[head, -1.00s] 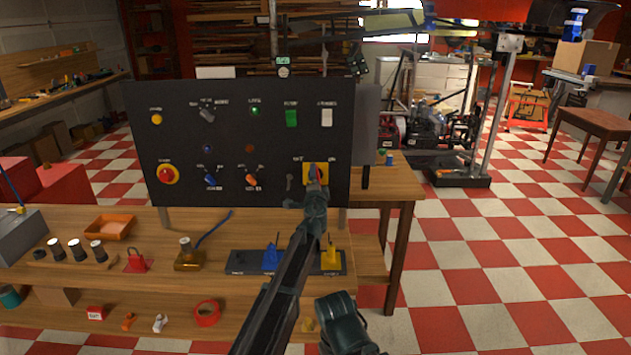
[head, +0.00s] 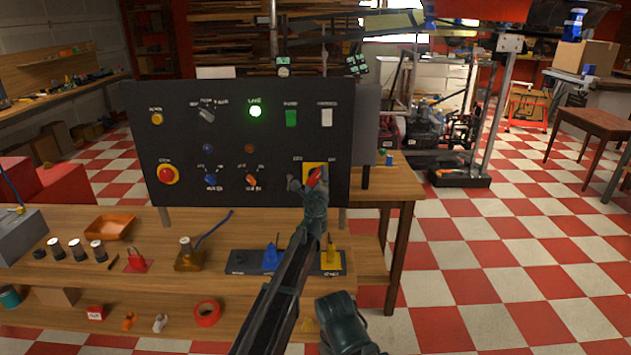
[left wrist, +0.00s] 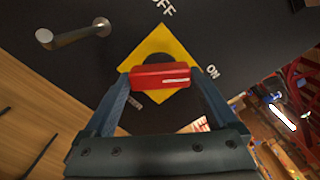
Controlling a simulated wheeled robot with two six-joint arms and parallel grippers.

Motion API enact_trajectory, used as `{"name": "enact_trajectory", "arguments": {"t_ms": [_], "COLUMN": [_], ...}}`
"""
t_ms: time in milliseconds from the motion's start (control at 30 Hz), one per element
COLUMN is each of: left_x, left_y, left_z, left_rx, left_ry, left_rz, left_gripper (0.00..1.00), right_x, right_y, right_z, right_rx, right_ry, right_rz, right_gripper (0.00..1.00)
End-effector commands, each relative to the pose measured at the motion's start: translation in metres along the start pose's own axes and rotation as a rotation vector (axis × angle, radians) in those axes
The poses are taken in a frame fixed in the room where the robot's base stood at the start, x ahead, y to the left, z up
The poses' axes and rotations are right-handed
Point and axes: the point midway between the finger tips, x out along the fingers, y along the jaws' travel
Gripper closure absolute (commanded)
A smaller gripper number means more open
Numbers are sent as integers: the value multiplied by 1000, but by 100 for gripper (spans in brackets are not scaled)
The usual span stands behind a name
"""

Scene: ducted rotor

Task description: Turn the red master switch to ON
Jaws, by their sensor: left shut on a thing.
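The red master switch (head: 315,178) is a red bar handle on a yellow square plate (head: 308,167), low on the right of the black panel. In the head view its handle slants up to the right, towards the ON label. My left gripper (head: 316,186) is at the switch. In the left wrist view, the fingers of my left gripper (left wrist: 160,82) are shut on the two ends of the red handle (left wrist: 160,76). The handle's white line lies on its right half, on the side of the ON label (left wrist: 212,72).
A green lamp (head: 255,111) is lit on the black panel (head: 230,140). A grey lever (left wrist: 70,35) sticks out close to the switch. A red stop button (head: 168,174) is at the panel's left. The wooden bench (head: 210,222) holds plugs and spools below.

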Motion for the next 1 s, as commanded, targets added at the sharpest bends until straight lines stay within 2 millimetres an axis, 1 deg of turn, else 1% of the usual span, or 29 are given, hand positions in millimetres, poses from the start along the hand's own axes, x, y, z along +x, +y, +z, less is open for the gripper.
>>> {"name": "enact_trajectory", "arguments": {"t_ms": [300,867,900,933,1000], "left_x": [-1,-1,-1,-1,-1], "left_y": [0,0,0,0,0], "left_z": [0,0,0,0,0], "left_rx": [115,144,144,144,143], "left_ry": [0,0,0,0,0], "left_rz": [0,0,0,0,0], "left_gripper": [63,63,4,0,0], "right_x": [0,0,0,0,0], "right_y": [0,0,0,0,0], "right_z": [0,0,0,0,0], "right_rx": [0,0,0,0,0], "right_ry": [0,0,0,0,0], "right_rz": [0,0,0,0,0], "right_gripper": [32,32,32,32,32]}}
